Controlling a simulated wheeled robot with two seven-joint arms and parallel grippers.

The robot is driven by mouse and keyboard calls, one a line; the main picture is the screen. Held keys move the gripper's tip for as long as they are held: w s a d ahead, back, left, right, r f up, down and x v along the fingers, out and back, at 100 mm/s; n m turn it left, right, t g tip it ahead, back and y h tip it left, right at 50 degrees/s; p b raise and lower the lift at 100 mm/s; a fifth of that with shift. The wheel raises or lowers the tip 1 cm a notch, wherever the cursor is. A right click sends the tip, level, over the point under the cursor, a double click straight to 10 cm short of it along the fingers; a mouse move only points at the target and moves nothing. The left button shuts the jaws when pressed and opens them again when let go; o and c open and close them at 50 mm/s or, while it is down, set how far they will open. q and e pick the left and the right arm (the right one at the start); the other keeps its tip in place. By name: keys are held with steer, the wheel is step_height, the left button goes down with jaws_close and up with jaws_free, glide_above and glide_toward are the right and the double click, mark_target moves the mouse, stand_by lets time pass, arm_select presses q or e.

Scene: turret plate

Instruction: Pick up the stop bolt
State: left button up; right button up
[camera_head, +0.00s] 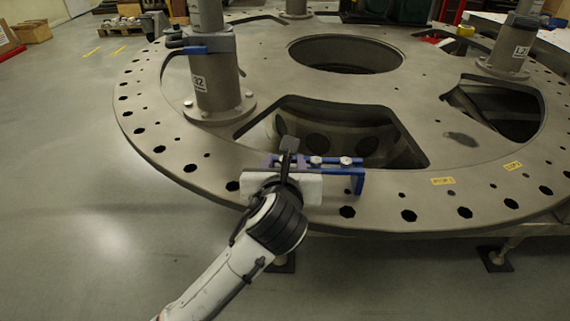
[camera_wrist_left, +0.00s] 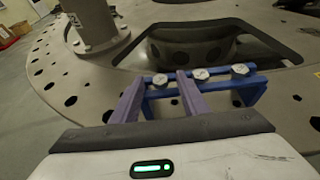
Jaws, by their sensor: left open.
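Several silver hex-headed stop bolts stand in a row in a blue holder (camera_head: 357,182) on the near rim of the turret plate. Two show in the head view, a middle bolt (camera_head: 316,160) and a right bolt (camera_head: 346,160). The left wrist view shows a left bolt (camera_wrist_left: 160,80), the middle bolt (camera_wrist_left: 200,74) and the right bolt (camera_wrist_left: 239,70). My left gripper (camera_wrist_left: 160,81) is open, with its two purple fingers on either side of the left bolt in that view. I cannot tell whether they touch it. My left gripper (camera_head: 287,160) hides that bolt in the head view. My right gripper is not in view.
The large round turret plate (camera_head: 230,160) has rim holes and wide cut-outs, one just behind the holder. A grey post (camera_head: 213,85) stands behind left, another post (camera_head: 508,50) at far right. Yellow labels (camera_head: 443,181) lie on the rim to the right.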

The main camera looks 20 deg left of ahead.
arm_select(q)
steer(key=shift+c, duration=0.5)
jaws_close()
steer(key=shift+r, duration=0.15)
